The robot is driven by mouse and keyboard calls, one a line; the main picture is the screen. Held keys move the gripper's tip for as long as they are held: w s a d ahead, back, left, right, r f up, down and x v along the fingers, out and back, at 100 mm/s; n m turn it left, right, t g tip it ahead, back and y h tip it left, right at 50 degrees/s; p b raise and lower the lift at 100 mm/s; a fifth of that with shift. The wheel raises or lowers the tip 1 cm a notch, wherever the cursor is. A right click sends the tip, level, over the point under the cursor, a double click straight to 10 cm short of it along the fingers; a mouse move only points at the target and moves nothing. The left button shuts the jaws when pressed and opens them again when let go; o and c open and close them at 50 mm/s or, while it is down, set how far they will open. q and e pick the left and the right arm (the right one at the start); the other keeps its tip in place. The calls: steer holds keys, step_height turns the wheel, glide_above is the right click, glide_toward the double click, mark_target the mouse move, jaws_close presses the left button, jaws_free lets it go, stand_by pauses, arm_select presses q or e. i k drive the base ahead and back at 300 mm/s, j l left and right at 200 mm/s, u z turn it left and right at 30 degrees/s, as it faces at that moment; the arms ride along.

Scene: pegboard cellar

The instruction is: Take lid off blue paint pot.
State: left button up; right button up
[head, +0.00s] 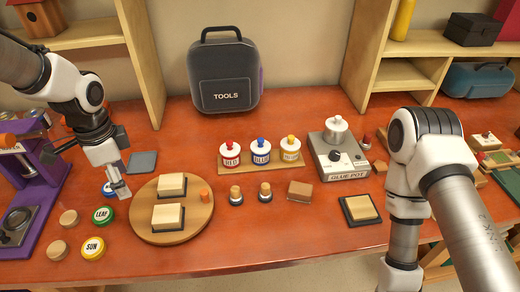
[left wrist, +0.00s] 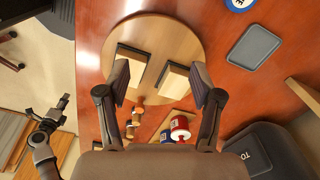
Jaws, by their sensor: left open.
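The blue paint pot (head: 261,156) is a white pot with a blue label, standing between a red one and a yellow one on a wooden rack. Its lid (head: 261,144) sits on top with a blue knob. In the left wrist view the blue pot (left wrist: 166,136) shows only in part, beside the red one. My left gripper (head: 122,190) is open and empty, left of the round board and well away from the pots; its fingers (left wrist: 158,88) are spread in the wrist view. My right gripper (left wrist: 58,106) appears small beyond the table's front edge; its opening is unclear.
The red pot (head: 231,157) and yellow pot (head: 291,152) flank the blue one closely. A glue pot heater (head: 340,155) is to the right, a tool case (head: 224,75) behind. A round board (head: 150,230) bears two blocks.

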mark_target(259, 146)
steer(key=i+j+z, duration=0.15)
steer(key=z, duration=0.3)
steer(key=j+z, duration=0.25)
steer(key=z, duration=0.25)
steer(key=i+j+z, duration=0.1)
steer(key=j+z, duration=0.15)
steer(key=z, duration=0.2)
